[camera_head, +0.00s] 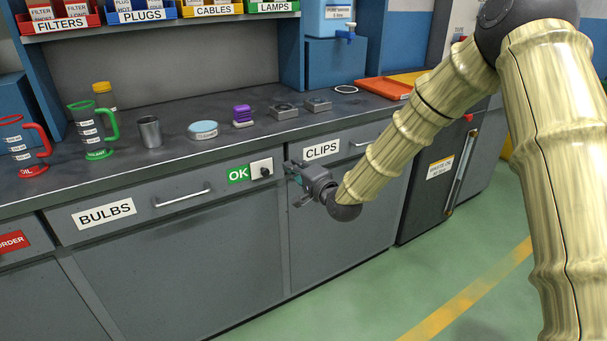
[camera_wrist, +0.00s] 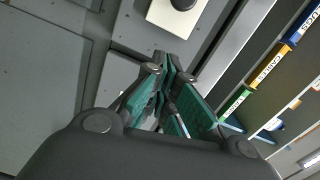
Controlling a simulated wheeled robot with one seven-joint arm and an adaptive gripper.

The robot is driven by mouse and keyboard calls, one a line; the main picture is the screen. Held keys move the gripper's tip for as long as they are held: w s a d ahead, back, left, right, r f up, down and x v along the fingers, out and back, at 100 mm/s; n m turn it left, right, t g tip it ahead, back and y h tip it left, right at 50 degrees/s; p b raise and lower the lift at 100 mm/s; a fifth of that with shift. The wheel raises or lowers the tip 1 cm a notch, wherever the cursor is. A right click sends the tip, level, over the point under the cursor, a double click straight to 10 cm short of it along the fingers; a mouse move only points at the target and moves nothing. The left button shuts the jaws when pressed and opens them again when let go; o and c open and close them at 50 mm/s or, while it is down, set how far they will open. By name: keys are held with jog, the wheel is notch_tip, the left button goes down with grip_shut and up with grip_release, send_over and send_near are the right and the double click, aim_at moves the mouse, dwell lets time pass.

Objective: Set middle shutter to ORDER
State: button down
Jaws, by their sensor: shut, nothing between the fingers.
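The middle shutter (camera_head: 262,168) is a white plate with a black knob on the grey drawer front, between the BULBS and CLIPS labels. A green OK label (camera_head: 238,174) shows just left of it. My gripper (camera_head: 293,172) is shut and empty, in front of the cabinet to the right of the shutter and apart from it. In the wrist view, the white shutter plate and its dark knob (camera_wrist: 184,3) are cut off at the top edge, beyond the shut fingertips (camera_wrist: 172,62). No ORDER marking shows at the middle shutter.
A red ORDER label (camera_head: 12,241) shows at the far left drawer. Bar handles stick out at the BULBS drawer (camera_head: 182,198) and CLIPS drawer (camera_head: 366,141). Jugs, a metal cup (camera_head: 149,132) and small items stand on the dark counter (camera_head: 180,158). The green floor in front is clear.

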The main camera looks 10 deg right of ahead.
aim_at(263, 166)
jog(key=shift+s+a+f, duration=0.15)
jog(key=shift+s+a, duration=0.1)
jog(key=shift+a, duration=0.65)
jog(key=shift+s+a+f, duration=0.15)
jog(key=shift+s+a, duration=0.1)
jog(key=shift+a, duration=0.6)
jog(key=s+a, duration=0.1)
jog(key=a, duration=0.1)
jog(key=s+a, duration=0.1)
jog(key=a, duration=0.1)
jog(key=s+a, duration=0.1)
jog(key=a, duration=0.2)
jog(key=shift+d, duration=0.1)
jog(key=d, duration=0.2)
jog(key=w+d+p, duration=0.1)
jog(key=shift+d+r, duration=0.35)
jog(key=v, duration=1)
